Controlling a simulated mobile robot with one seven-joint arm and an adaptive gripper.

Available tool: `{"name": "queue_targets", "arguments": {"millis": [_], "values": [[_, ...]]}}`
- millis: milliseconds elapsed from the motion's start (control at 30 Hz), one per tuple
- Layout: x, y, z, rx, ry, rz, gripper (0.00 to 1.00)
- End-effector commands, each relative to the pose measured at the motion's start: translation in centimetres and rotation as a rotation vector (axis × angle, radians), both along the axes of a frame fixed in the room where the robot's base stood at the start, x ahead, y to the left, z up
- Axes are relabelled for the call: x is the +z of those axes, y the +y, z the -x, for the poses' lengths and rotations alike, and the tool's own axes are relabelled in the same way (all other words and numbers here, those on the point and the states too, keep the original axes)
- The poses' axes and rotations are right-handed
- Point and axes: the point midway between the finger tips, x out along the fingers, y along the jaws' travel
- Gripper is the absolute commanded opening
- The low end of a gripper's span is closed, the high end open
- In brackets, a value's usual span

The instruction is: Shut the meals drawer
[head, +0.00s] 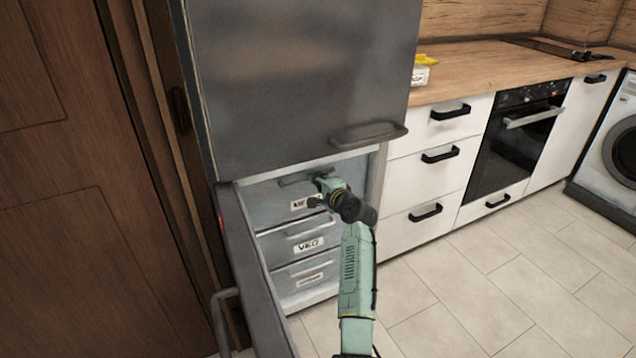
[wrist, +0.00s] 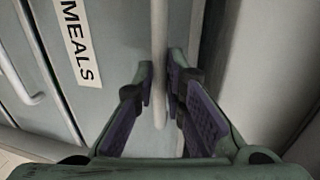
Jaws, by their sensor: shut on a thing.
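The meals drawer (head: 272,200) is the top one of three grey drawers in the open lower compartment of the tall grey fridge-freezer. Its white label reads MEALS in the wrist view (wrist: 80,42). Its front looks about in line with the drawers below, but I cannot tell exactly how far out it stands. My gripper (head: 324,184) is at the right part of its handle (head: 292,181). In the wrist view, my gripper (wrist: 161,68) has one finger on each side of the handle bar (wrist: 158,25) and is shut on it.
The VEG drawer (head: 275,243) and a bottom drawer (head: 290,283) lie below. The open lower door (head: 248,270) stands to the left, with the closed upper door (head: 290,80) above. White cabinets (head: 432,165) are on the right. The tiled floor (head: 500,280) is clear.

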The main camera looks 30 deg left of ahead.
Motion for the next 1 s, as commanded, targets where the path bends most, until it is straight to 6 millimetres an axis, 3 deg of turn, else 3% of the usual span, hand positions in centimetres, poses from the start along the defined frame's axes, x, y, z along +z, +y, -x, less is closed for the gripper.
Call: {"name": "queue_targets", "arguments": {"millis": [200,233,500,833,1000], "values": [[0.5,0.1,-0.1,-0.003,-0.008,-0.004,0.0],[0.5,0.1,-0.1,-0.003,-0.008,-0.004,0.13],[0.3,0.1,-0.1,-0.003,-0.006,-0.003,0.31],[0.3,-0.1,0.0,-0.002,-0.004,-0.003,0.31],[0.6,-1.5,1.1,-0.003,-0.006,-0.003,0.31]]}}
